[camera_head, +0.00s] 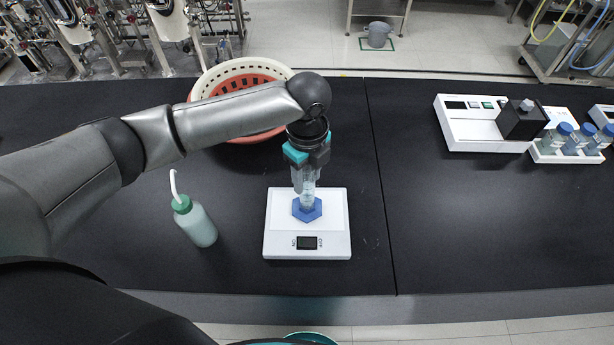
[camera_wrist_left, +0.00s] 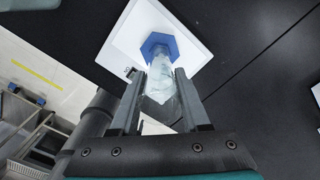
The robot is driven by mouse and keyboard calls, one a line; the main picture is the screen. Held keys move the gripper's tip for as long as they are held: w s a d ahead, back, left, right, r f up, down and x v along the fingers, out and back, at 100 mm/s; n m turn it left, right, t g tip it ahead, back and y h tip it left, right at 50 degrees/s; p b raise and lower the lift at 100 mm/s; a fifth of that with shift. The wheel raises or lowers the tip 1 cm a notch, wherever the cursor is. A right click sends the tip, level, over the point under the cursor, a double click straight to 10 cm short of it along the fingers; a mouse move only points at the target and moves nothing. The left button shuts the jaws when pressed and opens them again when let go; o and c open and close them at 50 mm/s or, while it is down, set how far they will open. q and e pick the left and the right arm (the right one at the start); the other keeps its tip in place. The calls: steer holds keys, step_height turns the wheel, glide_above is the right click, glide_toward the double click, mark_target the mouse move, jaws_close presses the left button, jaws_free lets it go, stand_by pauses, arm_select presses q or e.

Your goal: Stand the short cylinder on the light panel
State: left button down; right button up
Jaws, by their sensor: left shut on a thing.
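The short cylinder (camera_head: 308,201) is clear, with a blue hexagonal base (camera_head: 307,211). It looks upright over the middle of the light panel (camera_head: 280,240), a white slab with a dark switch at its front. I cannot tell whether the base touches the panel. My left gripper (camera_head: 306,176) is above the panel, shut on the cylinder's clear tube. The left wrist view shows the tube between the fingers (camera_wrist_left: 159,78), with the blue base (camera_wrist_left: 160,46) beyond them against the white panel (camera_wrist_left: 125,42). The gripper hides the tube's upper part. My right gripper is not in view.
A cream and orange basket (camera_head: 222,77) is behind my left arm. A white device (camera_head: 467,130) and a rack with blue-capped bottles (camera_head: 553,154) stand far right. The black bench (camera_head: 450,220) right of the panel is clear.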

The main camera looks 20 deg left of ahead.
arm_select(q)
steer(key=shift+f, duration=0.45)
steer(key=shift+c, duration=1.9)
jaws_free()
step_height(320, 180, up, 12)
steer(key=shift+r, duration=0.15)
